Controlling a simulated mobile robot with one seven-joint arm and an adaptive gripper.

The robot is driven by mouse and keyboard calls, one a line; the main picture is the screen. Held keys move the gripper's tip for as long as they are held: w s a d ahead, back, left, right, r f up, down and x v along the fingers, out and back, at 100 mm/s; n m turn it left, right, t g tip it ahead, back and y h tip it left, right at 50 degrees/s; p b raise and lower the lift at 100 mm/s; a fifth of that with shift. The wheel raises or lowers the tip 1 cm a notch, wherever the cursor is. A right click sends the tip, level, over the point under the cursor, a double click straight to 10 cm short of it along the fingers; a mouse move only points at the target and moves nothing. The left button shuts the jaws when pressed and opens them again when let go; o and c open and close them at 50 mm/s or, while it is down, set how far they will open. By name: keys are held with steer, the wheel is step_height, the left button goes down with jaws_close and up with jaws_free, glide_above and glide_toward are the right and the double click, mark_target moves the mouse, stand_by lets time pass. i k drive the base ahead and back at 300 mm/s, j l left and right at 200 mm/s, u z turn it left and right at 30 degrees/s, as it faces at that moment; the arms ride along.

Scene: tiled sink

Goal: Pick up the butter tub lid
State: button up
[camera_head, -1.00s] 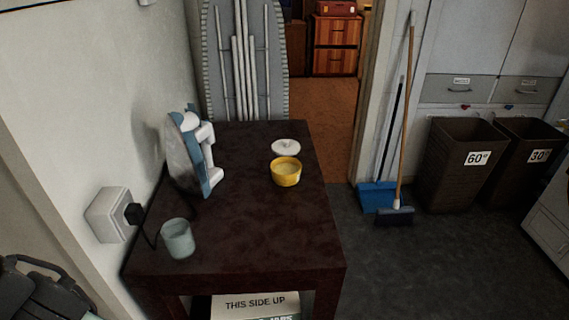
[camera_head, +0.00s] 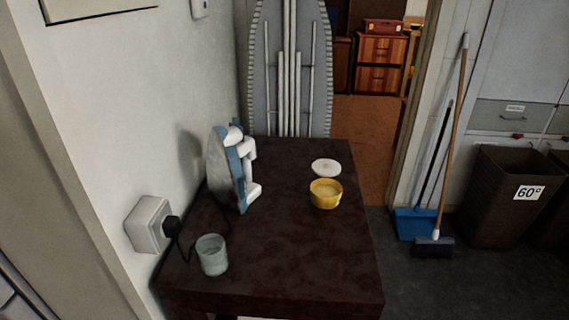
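The butter tub lid (camera_head: 326,167) is a white, round disc with a small knob. It lies on the dark table (camera_head: 290,262), just behind the yellow butter tub (camera_head: 325,194). The tub stands open, with pale contents showing. My gripper is not in view.
A blue and white iron (camera_head: 232,170) stands upright left of the tub, with a cord to the wall socket (camera_head: 149,224). A grey cup (camera_head: 212,255) stands at the front left. An ironing board (camera_head: 290,70) leans behind the table. A broom and dustpan (camera_head: 410,224) stand right. The table's front right is clear.

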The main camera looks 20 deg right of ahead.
mark_target(322, 167)
steer(key=l+u, duration=0.3)
steer(key=l, duration=0.25)
steer(key=l+u, duration=0.3)
steer(key=l, duration=0.3)
steer(key=l+u, duration=0.1)
steer(key=l, duration=0.3)
steer(key=k+l+u, duration=0.1)
steer(key=l, duration=0.3)
steer(key=k+l+u, duration=0.1)
steer(key=l, duration=0.3)
steer(key=k+l, duration=0.1)
steer(key=l, duration=0.35)
steer(key=k+l, duration=0.1)
steer(key=l, duration=0.35)
steer(key=k+l, duration=0.1)
steer(key=l, duration=0.3)
steer(key=k+l, duration=0.1)
steer(key=l, duration=0.35)
steer(key=k+l, duration=0.1)
steer(key=l, duration=0.35)
steer(key=i+u, duration=0.05)
